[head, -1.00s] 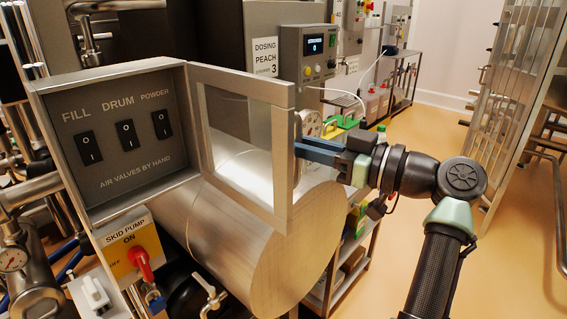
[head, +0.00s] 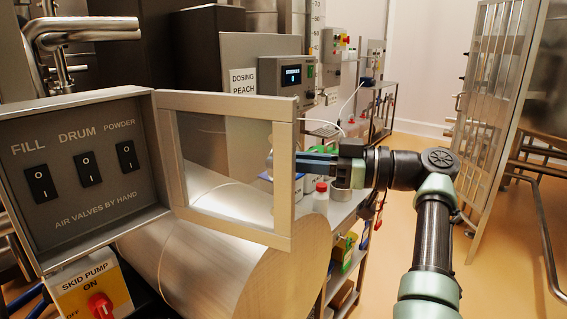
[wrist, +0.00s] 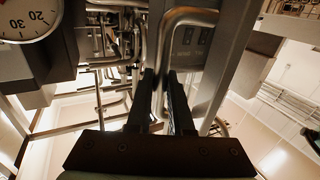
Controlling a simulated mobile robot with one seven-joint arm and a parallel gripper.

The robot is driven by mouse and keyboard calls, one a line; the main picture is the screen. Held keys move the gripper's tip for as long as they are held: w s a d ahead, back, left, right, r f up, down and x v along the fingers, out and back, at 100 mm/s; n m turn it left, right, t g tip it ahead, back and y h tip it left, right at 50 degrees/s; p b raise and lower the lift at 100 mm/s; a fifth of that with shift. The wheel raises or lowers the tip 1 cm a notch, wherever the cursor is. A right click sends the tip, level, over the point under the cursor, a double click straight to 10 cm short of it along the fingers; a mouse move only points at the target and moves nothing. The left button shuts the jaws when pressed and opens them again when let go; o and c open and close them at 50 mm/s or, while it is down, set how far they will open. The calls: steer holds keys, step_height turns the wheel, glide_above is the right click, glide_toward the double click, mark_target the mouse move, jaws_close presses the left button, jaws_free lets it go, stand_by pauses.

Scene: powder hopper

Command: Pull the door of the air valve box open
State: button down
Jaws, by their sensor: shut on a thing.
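The air valve box (head: 80,165) is at the left in the head view. It has a dark panel with three black switches labelled FILL, DRUM and POWDER. Its door (head: 284,185), a metal frame around a clear pane, stands open, hinged on the box's right side and swung out to the right. My gripper (head: 305,158) is at the door's free right edge, its fingers pointing left. In the wrist view my gripper (wrist: 166,80) is shut on a curved metal bar (wrist: 176,30), which seems to be the door handle. The door frame hides the grip in the head view.
A large metal cylinder (head: 215,260) lies below the door. A skid pump switch (head: 95,292) is under the box. A bench with bottles (head: 320,195) stands behind my gripper. Open floor (head: 370,270) lies to the right.

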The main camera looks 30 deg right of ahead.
steer(key=shift+f, duration=0.1)
stand_by(0.4)
steer(key=c, duration=0.8)
jaws_free()
steer(key=shift+w, duration=0.1)
steer(key=shift+d, duration=0.1)
steer(key=v, duration=1.1)
steer(key=shift+s+d+p, duration=0.3)
